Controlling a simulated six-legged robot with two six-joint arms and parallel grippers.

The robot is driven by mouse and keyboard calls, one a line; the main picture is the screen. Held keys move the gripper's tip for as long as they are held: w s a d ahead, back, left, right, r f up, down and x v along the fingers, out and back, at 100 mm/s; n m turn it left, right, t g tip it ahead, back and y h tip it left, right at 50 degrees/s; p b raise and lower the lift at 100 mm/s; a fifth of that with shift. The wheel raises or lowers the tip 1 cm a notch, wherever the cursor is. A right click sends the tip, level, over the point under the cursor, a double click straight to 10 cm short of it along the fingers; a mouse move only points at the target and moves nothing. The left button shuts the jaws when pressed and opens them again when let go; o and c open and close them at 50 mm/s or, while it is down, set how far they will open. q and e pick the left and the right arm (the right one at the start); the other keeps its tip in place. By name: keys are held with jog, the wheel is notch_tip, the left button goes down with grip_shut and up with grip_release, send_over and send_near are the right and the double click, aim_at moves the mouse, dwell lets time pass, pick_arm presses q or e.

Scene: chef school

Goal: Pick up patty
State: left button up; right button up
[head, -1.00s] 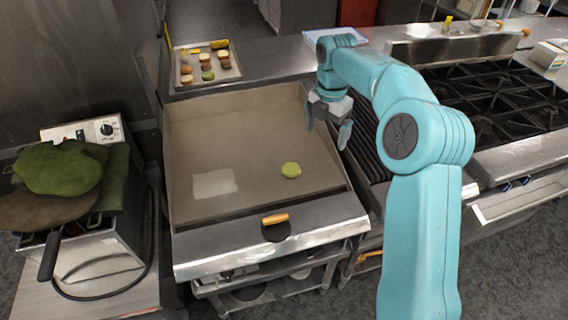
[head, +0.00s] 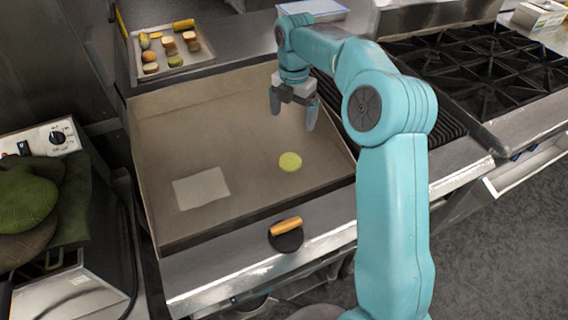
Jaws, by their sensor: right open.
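The only loose round piece on the griddle (head: 235,112) is a flat yellow-green disc (head: 290,162), lying right of the middle; I cannot tell whether it is the patty. My right gripper (head: 292,118) is open and empty, fingers pointing down, above the griddle and behind the disc, apart from it. A tray (head: 190,68) at the back left holds several small round food pieces in brown, orange and green. My left gripper is not in view.
A pale square sheet (head: 201,188) lies on the griddle. A stove with black grates (head: 480,70) is on the right. A fryer with green cloth (head: 30,200) stands at left.

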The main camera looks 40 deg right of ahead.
send_near(291, 158)
jog(key=shift+s+d+f, duration=0.15)
jog(key=shift+d, duration=0.2)
jog(key=f, duration=0.3)
jog(key=shift+s+a, duration=0.15)
jog(key=shift+a, duration=0.25)
jog(key=shift+d+f, duration=0.15)
jog(key=shift+f, duration=0.2)
jog(key=f, duration=0.1)
jog(key=f+p, duration=0.1)
jog(key=f, duration=0.2)
jog(key=shift+w+a+f+p, duration=0.2)
jog(key=shift+w+f+p, duration=0.15)
jog(key=shift+w, duration=0.05)
jog(key=shift+d+f, duration=0.15)
jog(key=shift+f, duration=0.1)
jog(key=c, duration=0.9)
jog(key=shift+c, duration=1.4)
